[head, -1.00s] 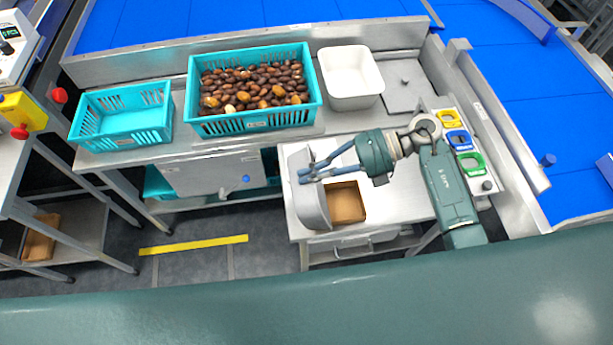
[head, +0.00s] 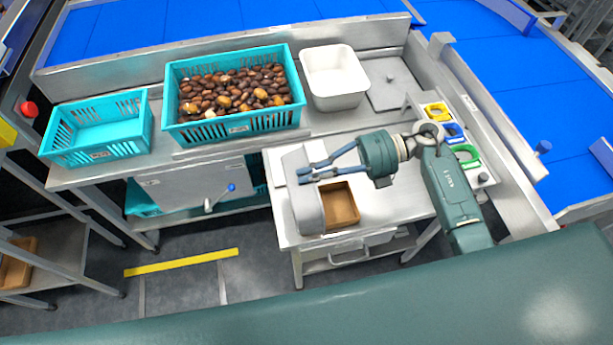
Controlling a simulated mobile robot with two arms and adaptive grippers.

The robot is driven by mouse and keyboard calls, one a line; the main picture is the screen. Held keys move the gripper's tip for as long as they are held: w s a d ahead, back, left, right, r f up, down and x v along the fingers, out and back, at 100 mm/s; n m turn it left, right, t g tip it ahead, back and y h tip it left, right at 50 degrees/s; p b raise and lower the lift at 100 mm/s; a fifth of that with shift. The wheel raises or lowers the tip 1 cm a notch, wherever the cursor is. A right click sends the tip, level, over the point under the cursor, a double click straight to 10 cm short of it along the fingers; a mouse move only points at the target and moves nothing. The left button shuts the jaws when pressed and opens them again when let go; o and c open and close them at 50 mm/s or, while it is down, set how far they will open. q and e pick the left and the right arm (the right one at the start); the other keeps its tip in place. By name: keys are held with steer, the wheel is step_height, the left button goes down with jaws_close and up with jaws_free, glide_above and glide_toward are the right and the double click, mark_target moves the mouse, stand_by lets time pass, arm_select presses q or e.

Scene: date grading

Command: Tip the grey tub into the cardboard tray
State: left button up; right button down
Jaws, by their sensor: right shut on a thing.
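The grey tub (head: 308,212) is at the left end of the near steel worktop. My right gripper (head: 306,173) reaches in from the right and is shut on the tub's upper part. The tub looks tilted, with its smooth outer side towards me; its inside and any contents are hidden. The brown cardboard tray (head: 343,218) lies on the worktop just right of the tub, partly covered by the tub and my gripper. The part of the tray that shows looks empty. My left gripper is out of view.
A teal crate of dates (head: 236,128), an empty-looking teal crate (head: 125,150) and a white tub (head: 345,95) stand on the back bench. Yellow, blue and green rings (head: 467,154) sit at the right. The worktop (head: 390,205) right of the tray is clear.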

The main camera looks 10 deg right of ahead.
steer(key=shift+w+d+f+y+b, duration=0.15)
steer(key=shift+d+y+b, duration=0.7)
steer(key=shift+b, duration=0.85)
steer(key=shift+s+d+f+y+b, duration=0.15)
steer(key=shift+d+y+b, duration=0.6)
steer(key=shift+b, duration=0.95)
steer(key=shift+w+d+f+y+b, duration=0.15)
steer(key=shift+d+y+b, duration=0.45)
steer(key=shift+d+b, duration=0.8)
steer(key=shift+a+b, duration=0.3)
steer(key=shift+r, duration=0.1)
